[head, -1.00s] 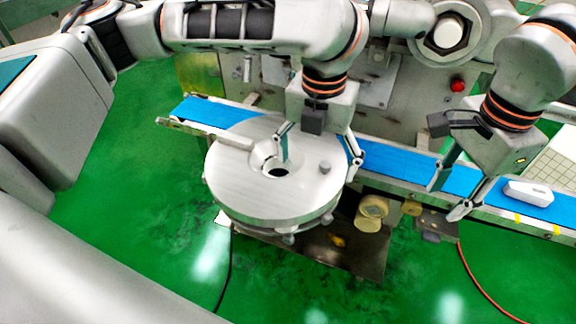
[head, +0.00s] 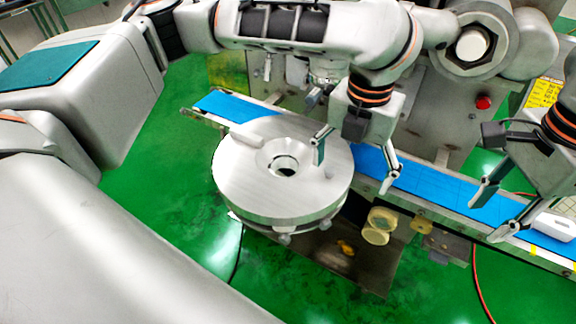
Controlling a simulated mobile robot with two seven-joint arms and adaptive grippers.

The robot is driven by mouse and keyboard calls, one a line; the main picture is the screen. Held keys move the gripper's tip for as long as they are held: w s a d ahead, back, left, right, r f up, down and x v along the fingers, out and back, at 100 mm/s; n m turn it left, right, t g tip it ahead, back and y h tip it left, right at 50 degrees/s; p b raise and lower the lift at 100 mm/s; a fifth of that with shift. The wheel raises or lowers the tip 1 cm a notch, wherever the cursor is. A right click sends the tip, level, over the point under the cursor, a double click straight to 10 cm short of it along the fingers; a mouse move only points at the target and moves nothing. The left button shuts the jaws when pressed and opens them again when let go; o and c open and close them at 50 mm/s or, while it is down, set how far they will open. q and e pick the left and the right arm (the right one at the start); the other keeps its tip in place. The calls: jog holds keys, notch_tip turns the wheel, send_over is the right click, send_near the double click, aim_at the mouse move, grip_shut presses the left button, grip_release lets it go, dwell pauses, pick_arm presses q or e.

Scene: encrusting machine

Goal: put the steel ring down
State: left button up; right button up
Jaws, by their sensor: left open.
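A round steel disc (head: 240,185) stands in front of the conveyor. The steel ring (head: 266,157) appears to be the raised collar around the dark hole in its middle; I cannot tell for sure whether it is a separate part. My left gripper (head: 354,162) is open and empty, above the right side of the disc and the belt. One finger is over the disc, right of the ring, and the other is over the belt. My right gripper (head: 487,216) is at the right with its fingers apart and nothing between them, near the belt's front edge.
The blue conveyor belt (head: 425,190) runs behind the disc to the right. A white object (head: 553,226) lies on its right end. A small peg stands on the disc's right side. The machine body with a red button (head: 483,102) is behind. Green floor (head: 185,215) is clear at left.

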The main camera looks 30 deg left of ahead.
notch_tip(320, 180, up, 10)
jog(key=shift+s+a+r, duration=0.15)
jog(key=shift+s+a, duration=0.05)
jog(key=shift+s, duration=0.05)
dwell(0.5)
